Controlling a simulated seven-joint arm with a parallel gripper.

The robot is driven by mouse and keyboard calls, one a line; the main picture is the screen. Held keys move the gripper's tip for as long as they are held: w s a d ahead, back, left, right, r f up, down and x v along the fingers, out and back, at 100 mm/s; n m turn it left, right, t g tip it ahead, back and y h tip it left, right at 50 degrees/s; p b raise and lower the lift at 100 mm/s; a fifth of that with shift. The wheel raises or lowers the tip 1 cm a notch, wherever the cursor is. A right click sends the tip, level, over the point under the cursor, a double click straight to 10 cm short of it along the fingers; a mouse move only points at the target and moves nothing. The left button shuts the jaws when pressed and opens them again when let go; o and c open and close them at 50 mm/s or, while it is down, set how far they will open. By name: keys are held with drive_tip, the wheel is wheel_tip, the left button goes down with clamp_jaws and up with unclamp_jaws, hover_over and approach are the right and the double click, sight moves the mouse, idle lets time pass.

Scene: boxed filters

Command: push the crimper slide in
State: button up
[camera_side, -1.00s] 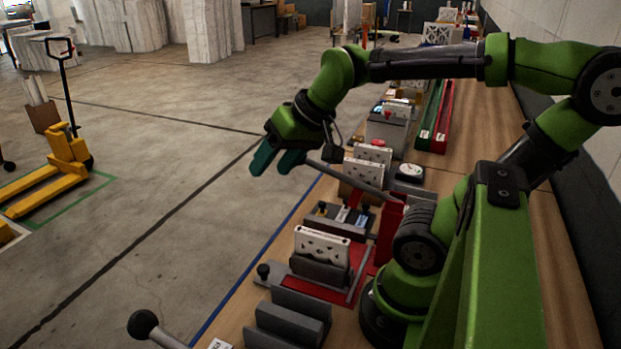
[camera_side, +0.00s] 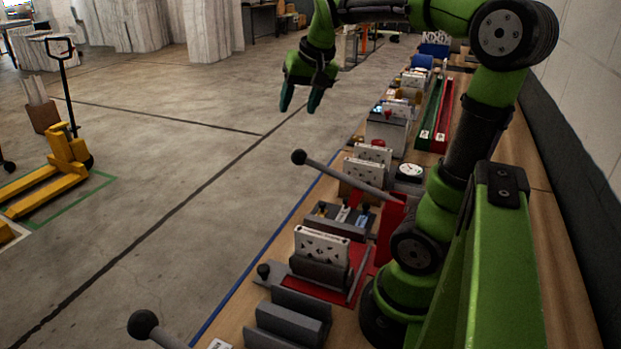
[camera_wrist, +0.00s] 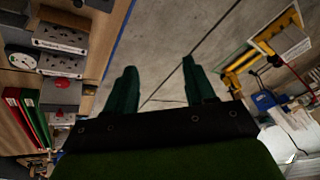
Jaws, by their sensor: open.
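The crimper has a red base and housing (camera_side: 390,232) and a long grey lever with a dark ball knob (camera_side: 299,157), slanting up to the left. In front of it, what looks like the slide (camera_side: 318,271) is a grey carriage with a black knob (camera_side: 263,270) at its left end. A white perforated filter (camera_side: 321,246) stands upright in it. The slide sits toward the bench's left edge, partly outside the red housing. My gripper (camera_side: 300,103) is open and empty, high up and well beyond the lever knob. Its two teal fingers also show in the wrist view (camera_wrist: 159,72).
A second ball-knobbed lever (camera_side: 143,324) rises at the near left. A grey slotted block (camera_side: 290,318) sits nearest on the bench. A round gauge (camera_side: 410,171), more filters and green and red rails (camera_side: 437,120) stand farther along. Open floor lies left of the bench.

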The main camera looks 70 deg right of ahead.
drive_tip(key=shift+d, duration=0.9)
drive_tip(key=n+g+y, duration=0.2)
drive_tip(key=n+g, duration=0.2)
drive_tip(key=n, duration=1)
hover_over(263, 267)
wheel_tip(263, 267, down, 12)
wheel_tip(263, 267, down, 16)
drive_tip(key=shift+r, duration=0.1)
drive_tip(key=shift+c, duration=0.4)
clamp_jaws()
